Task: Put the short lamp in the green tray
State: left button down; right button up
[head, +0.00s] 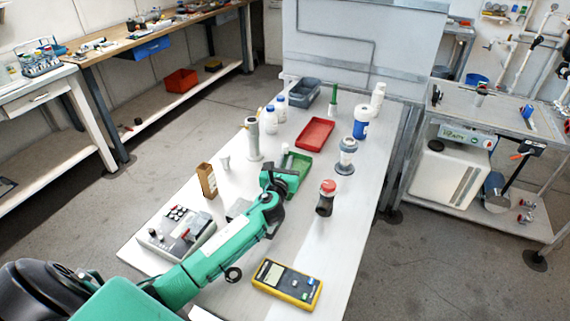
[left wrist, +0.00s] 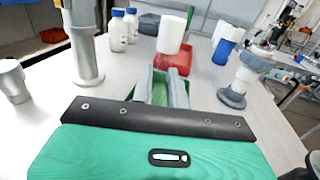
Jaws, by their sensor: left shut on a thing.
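The short lamp looks like a small white cylinder (left wrist: 171,36), held upright between the fingertips of my left gripper (left wrist: 162,82). In the head view its white top (head: 285,148) shows just past my left gripper (head: 283,165), and its lower part is hidden. The gripper is shut on it. The green tray (head: 301,168) lies on the table directly at the gripper, partly covered by it. In the left wrist view, bits of the green tray (left wrist: 133,92) show beside and behind the fingers. The lamp appears above or at the tray's far left side; its exact height is unclear. My right gripper is not in view.
A red tray (head: 315,134) lies just beyond. A tall white column (head: 253,140) stands left, a white-and-grey stand (head: 346,157) right. A red-capped dark bottle (head: 326,199), a yellow meter (head: 287,284) and a control box (head: 176,233) are nearer.

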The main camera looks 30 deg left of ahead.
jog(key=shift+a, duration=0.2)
pick_arm(q)
jog(key=shift+f, duration=0.15)
jog(key=c, duration=1.4)
grip_release()
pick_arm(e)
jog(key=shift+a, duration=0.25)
